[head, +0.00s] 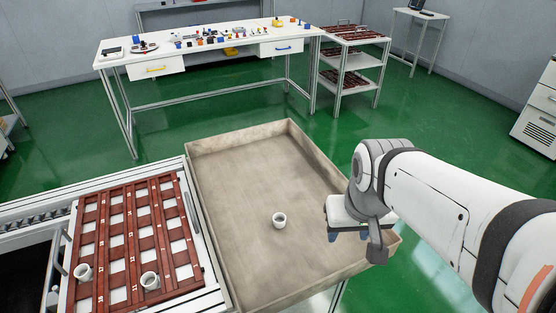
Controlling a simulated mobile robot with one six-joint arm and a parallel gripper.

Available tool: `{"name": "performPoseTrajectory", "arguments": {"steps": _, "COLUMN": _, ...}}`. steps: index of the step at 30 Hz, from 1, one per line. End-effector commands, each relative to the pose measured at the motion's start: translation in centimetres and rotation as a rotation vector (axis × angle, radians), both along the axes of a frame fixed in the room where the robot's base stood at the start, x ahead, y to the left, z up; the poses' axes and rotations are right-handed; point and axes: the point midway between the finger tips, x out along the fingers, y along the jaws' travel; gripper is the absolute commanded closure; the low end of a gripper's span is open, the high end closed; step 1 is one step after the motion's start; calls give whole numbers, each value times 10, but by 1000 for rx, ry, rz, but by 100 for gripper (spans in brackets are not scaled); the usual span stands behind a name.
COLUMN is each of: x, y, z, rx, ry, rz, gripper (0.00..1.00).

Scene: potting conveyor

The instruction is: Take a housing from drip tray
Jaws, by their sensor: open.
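One small white cup-shaped housing (280,220) stands upright in the beige drip tray (236,142), right of the tray's middle line and toward its near half. The rest of the tray floor is bare. My gripper (348,238) hangs over the tray's right side, to the right of the housing and apart from it. Its blue-grey fingertips show only partly below the white hand. It is open and holds nothing that I can see.
Left of the tray, a red-brown slotted rack (135,240) lies on the conveyor frame, with two white housings (150,280) on its near part. A white workbench (205,45) with small parts stands behind, beside a shelf cart (350,55). The tray has raised walls.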

Motion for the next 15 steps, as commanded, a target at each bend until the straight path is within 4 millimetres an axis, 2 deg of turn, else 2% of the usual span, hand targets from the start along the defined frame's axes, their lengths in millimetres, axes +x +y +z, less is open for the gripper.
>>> {"name": "performPoseTrajectory", "arguments": {"steps": 2, "x": 9, "y": 2, "z": 1, "rx": -1, "ry": 10, "rz": 15, "gripper": 46}}
{"name": "performPoseTrajectory", "arguments": {"steps": 3, "x": 16, "y": 14, "z": 1, "rx": -2, "ry": 17, "rz": 18, "gripper": 43}}
{"name": "performPoseTrajectory", "arguments": {"steps": 8, "x": 55, "y": 34, "z": -4, "rx": -9, "ry": 52, "rz": 79, "gripper": 43}}
{"name": "performPoseTrajectory", "arguments": {"steps": 15, "x": 121, "y": 59, "z": -29, "rx": -19, "ry": 109, "rz": 184, "gripper": 43}}
